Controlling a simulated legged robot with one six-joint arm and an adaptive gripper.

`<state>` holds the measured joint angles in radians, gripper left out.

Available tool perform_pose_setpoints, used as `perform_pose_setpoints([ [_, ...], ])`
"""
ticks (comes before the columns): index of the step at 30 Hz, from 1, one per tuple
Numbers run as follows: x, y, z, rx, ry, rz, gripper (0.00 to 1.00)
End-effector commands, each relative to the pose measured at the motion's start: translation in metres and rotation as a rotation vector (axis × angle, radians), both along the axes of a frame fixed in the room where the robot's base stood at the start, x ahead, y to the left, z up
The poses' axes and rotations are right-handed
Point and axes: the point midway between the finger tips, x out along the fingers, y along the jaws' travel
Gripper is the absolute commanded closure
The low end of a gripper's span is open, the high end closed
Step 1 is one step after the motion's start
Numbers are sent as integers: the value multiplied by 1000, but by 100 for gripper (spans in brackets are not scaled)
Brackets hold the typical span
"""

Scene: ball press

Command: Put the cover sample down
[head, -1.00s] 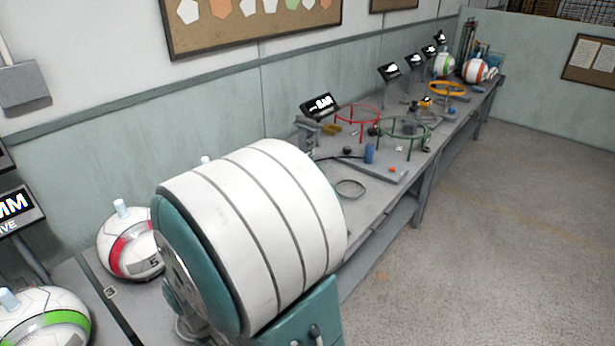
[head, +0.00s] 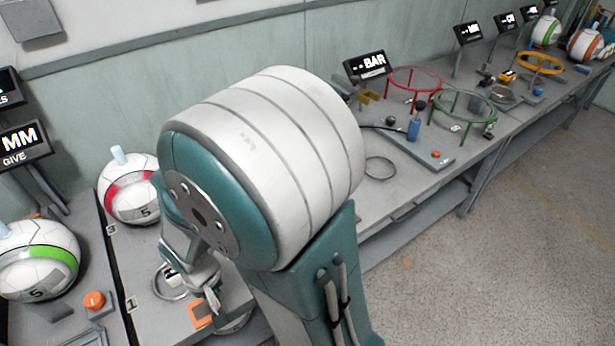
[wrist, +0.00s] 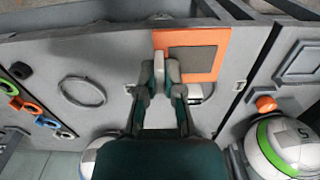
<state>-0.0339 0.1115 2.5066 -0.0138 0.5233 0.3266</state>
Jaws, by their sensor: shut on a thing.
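The cover sample (wrist: 205,52), a flat square with an orange border and a grey middle, shows just beyond my fingertips in the wrist view. My gripper (wrist: 160,74) is shut on a small pale part at the sample's left edge. In the head view the orange corner of the sample (head: 199,314) shows beside my gripper (head: 209,292), low over the near bench. Most of the sample is hidden there by my arm. I cannot tell whether it touches the bench.
A green-banded ball (head: 38,260) and a red-banded ball (head: 130,190) stand on the left. An orange knob (head: 94,300) is near the front. A thin ring (head: 380,168) lies on the bench to the right. Red (head: 415,80) and green (head: 464,104) ring stands are farther back.

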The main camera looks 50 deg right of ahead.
Motion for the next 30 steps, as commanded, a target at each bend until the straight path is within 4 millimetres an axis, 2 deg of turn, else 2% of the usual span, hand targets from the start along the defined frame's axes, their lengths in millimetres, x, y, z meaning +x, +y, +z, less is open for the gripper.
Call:
perform_pose_setpoints([
  [5,4,-12,-4,4,3,-4,100],
  [12,26,-62,-27,12,3,-8,100],
  [17,41,-89,-42,10,5,-6,100],
  [24,55,-113,-78,6,4,-2,100],
  [30,62,-127,-95,8,1,0,100],
])
